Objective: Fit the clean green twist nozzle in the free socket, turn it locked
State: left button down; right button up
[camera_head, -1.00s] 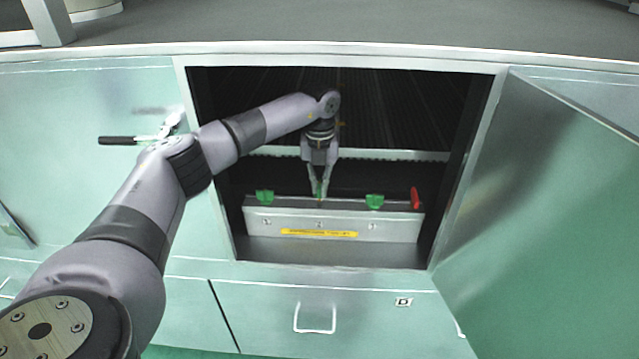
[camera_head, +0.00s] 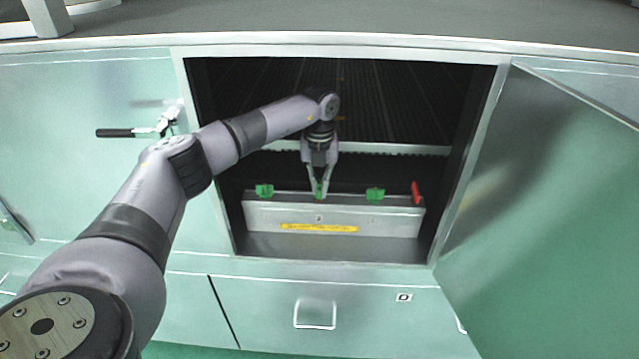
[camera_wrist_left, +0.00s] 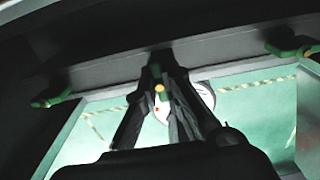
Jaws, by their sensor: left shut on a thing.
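My left gripper (camera_head: 319,194) reaches into the open cabinet and is shut on a small green nozzle (camera_head: 319,188) at the middle of a grey manifold bar (camera_head: 345,217). The nozzle is mostly hidden between the fingers; whether it is seated in the socket I cannot tell. Two other green nozzles sit on the bar, one to the left (camera_head: 264,190) and one to the right (camera_head: 375,194). In the left wrist view the gripper (camera_wrist_left: 160,88) points at the bar (camera_wrist_left: 215,60), with green nozzles at the left (camera_wrist_left: 52,95) and right (camera_wrist_left: 290,46). My right gripper is not in view.
A red lever-like part (camera_head: 416,192) stands at the bar's right end. The cabinet door (camera_head: 550,200) stands open at the right. A toggle clamp with a black handle (camera_head: 116,133) is on the front at the left. A yellow label (camera_head: 318,228) marks the bar.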

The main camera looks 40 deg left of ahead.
aim_at(320, 184)
pick_arm(q)
jog(key=shift+f, duration=0.5)
jog(key=c, duration=1.7)
grip_release()
jog(key=shift+o, duration=0.2)
notch_tip(320, 184, up, 12)
